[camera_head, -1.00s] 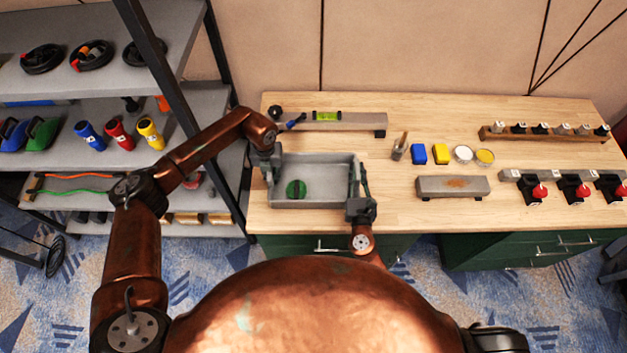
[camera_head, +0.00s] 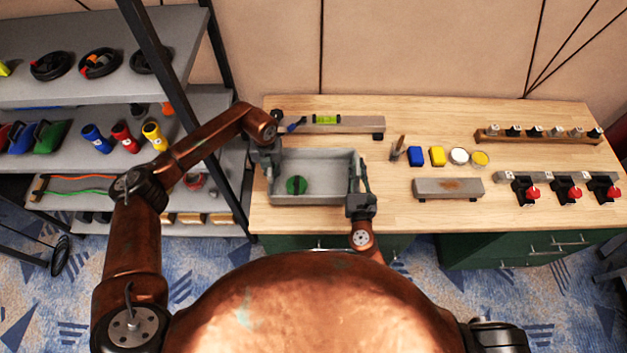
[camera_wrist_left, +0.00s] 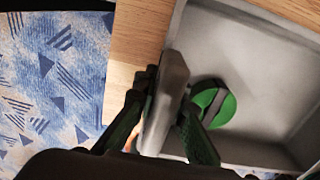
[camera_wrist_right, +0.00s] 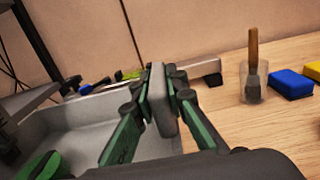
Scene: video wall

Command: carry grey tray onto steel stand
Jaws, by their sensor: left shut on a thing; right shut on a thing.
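The grey tray (camera_head: 312,198) is level over the left part of the wooden bench, with a round green-and-black object (camera_head: 296,185) inside. My left gripper (camera_head: 268,168) is shut on its left wall; the left wrist view shows the fingers (camera_wrist_left: 168,100) on both sides of that wall. My right gripper (camera_head: 360,183) is shut on its right wall, as the right wrist view (camera_wrist_right: 160,92) also shows. Any gap under the tray is hard to see. A low grey stand with a brown patch (camera_head: 448,188), likely the steel stand, is to the right, its top empty.
Behind the tray is a grey bar (camera_head: 360,124) bearing a green level (camera_head: 326,119). A brush cup (camera_head: 397,150), blue (camera_head: 415,156) and yellow blocks (camera_head: 437,156) and round tins (camera_head: 459,155) stand behind the stand. Red-knobbed clamps (camera_head: 567,190) are right. Shelving (camera_head: 170,70) is close left.

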